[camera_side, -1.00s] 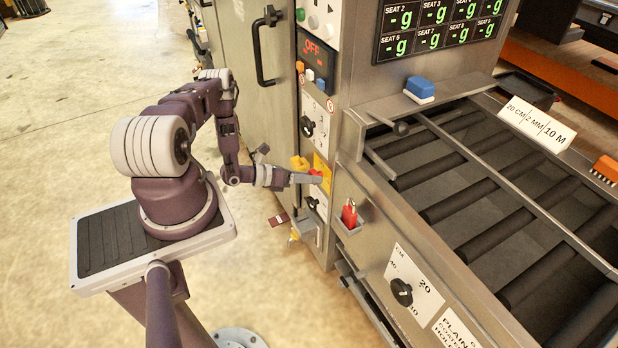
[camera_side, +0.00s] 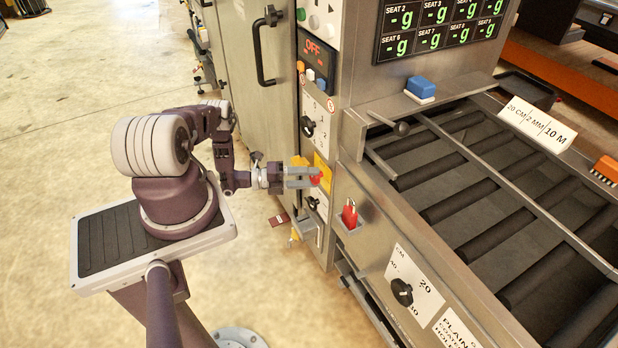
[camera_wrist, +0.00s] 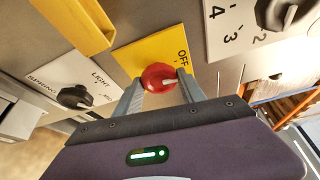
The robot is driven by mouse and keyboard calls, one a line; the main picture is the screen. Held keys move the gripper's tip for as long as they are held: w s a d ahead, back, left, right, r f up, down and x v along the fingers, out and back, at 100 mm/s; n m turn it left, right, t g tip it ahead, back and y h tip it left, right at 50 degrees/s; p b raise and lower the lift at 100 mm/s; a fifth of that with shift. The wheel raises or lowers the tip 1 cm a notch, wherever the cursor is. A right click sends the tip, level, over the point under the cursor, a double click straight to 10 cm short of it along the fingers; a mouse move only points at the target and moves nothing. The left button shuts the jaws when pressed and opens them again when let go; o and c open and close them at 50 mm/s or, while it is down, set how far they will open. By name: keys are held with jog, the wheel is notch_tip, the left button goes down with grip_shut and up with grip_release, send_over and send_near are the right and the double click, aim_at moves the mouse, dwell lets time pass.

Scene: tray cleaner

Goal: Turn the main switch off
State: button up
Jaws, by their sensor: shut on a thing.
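The main switch is a red knob (camera_wrist: 159,77) on a yellow plate (camera_wrist: 146,52) marked OFF in the wrist view. In the side view the red knob (camera_side: 316,180) shows at the fingertips, in front of the yellow plate (camera_side: 323,170). My gripper (camera_wrist: 160,85) has one finger on each side of the knob and is shut on it; it also shows in the side view (camera_side: 306,178). A pale mark on the knob points toward the OFF lettering. The lower part of the plate is hidden by the fingers and knob.
A yellow bracket (camera_wrist: 85,22) juts out close to the gripper. A black knob marked LIGHT (camera_wrist: 75,97) and a numbered black knob (camera_wrist: 284,12) flank the switch. A red-handled thing sits in a holder (camera_side: 348,222) to the right. A display (camera_side: 318,52) above reads OFF.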

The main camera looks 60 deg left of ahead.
jog(key=shift+n, duration=0.6)
dwell(0.3)
jog(key=o, duration=1.3)
jog(key=shift+s, duration=0.1)
jog(key=v, duration=0.7)
jog(key=shift+a+f, duration=0.1)
